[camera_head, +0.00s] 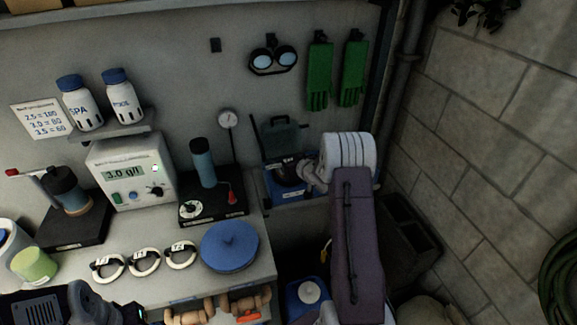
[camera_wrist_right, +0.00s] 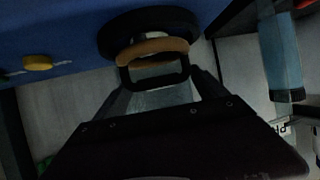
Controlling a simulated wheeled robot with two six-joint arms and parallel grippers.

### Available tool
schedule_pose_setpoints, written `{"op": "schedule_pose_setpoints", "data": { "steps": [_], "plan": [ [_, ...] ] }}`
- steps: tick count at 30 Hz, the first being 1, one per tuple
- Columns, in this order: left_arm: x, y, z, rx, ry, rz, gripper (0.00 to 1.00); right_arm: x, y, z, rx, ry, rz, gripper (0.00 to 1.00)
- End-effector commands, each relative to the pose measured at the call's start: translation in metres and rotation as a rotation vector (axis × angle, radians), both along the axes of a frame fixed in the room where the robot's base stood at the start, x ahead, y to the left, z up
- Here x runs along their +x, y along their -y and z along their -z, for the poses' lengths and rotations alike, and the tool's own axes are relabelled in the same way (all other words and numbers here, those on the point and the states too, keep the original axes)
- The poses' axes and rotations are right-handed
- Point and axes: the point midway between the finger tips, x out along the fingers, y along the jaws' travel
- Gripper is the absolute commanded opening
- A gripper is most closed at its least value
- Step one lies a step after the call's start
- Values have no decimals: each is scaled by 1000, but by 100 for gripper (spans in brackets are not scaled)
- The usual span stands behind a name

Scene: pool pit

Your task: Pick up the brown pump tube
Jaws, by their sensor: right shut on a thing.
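A brown curved piece, the brown pump tube (camera_wrist_right: 150,47), shows in the right wrist view at the top middle, against a dark round part. My right gripper (camera_wrist_right: 155,75) is shut on it, and the fingertips hide part of it. In the head view, my right gripper (camera_head: 290,172) is at the blue unit (camera_head: 287,190) by the wall, right of the bench; the tube cannot be made out there. Part of my left arm shows at the bottom left, with its fingers not clearly visible.
The bench (camera_head: 265,262) holds a grey meter box (camera_head: 133,172), a blue round lid (camera_head: 230,246), several white rings and a black stand with a blue cylinder (camera_head: 203,162). A block wall (camera_head: 490,150) bounds the right side. A blue container (camera_head: 307,295) stands below.

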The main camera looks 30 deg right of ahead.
Motion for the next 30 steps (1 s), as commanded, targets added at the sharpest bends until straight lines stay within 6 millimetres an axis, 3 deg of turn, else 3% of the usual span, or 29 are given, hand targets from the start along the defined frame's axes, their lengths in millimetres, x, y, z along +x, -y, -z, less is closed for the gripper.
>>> {"op": "schedule_pose_setpoints", "data": {
  "steps": [4,15,21,30],
  "plan": [
    [0,0,0,0,0,0,36,-3,5,-30,-4,4,3,42],
    [0,0,-12,0,0,0,36,-64,67,-80,-3,2,4,42],
    [0,0,-15,0,0,0,36,-79,82,-92,-2,1,1,42],
    [0,0,-15,0,0,0,36,-81,84,-93,0,1,-1,42]
  ]
}}
